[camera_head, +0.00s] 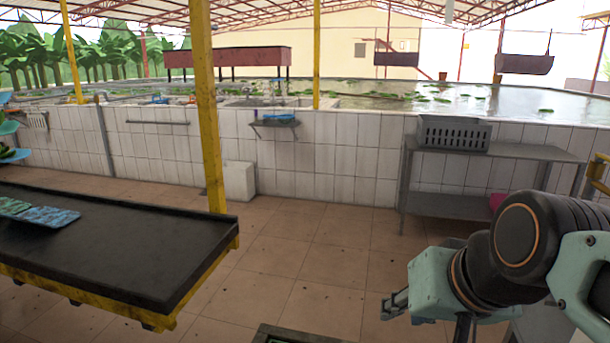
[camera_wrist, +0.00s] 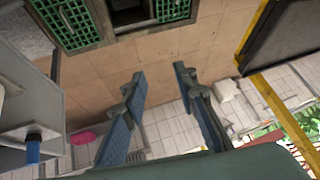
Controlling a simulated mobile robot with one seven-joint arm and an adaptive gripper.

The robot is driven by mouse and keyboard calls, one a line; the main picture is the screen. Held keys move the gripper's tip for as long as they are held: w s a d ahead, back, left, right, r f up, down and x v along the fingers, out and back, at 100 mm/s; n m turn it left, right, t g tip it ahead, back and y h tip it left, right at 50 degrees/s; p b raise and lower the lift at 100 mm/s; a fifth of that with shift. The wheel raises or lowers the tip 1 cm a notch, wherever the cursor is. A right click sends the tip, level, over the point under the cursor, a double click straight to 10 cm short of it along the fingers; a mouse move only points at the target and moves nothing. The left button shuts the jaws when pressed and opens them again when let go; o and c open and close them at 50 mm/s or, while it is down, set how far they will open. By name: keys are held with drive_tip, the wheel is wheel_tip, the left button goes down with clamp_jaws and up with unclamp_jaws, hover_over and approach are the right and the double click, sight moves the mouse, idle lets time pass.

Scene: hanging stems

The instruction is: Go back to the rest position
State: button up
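My gripper shows at the lower right of the head view (camera_head: 394,303), held in the air over the tiled floor. In the wrist view its two blue-grey fingers (camera_wrist: 160,85) stand well apart, with only floor and a far white wall between them. The gripper is open and empty. Nothing touches its fingers.
A black-topped table with a yellow frame (camera_head: 120,240) stands at the left, with teal trays (camera_head: 40,214) on it. A grey metal table (camera_head: 500,149) bears a grey crate (camera_head: 453,134) at the right. A yellow post (camera_head: 207,110) rises between. The middle floor is clear.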

drive_tip(key=s+f+n+g+h, duration=0.1)
drive_tip(key=s+f, duration=0.3)
drive_tip(key=f, duration=0.2)
wheel_tip(320, 180, up, 27)
drive_tip(key=p, duration=2.6)
drive_tip(key=shift+a+f, duration=0.15)
drive_tip(key=shift+a, duration=0.2)
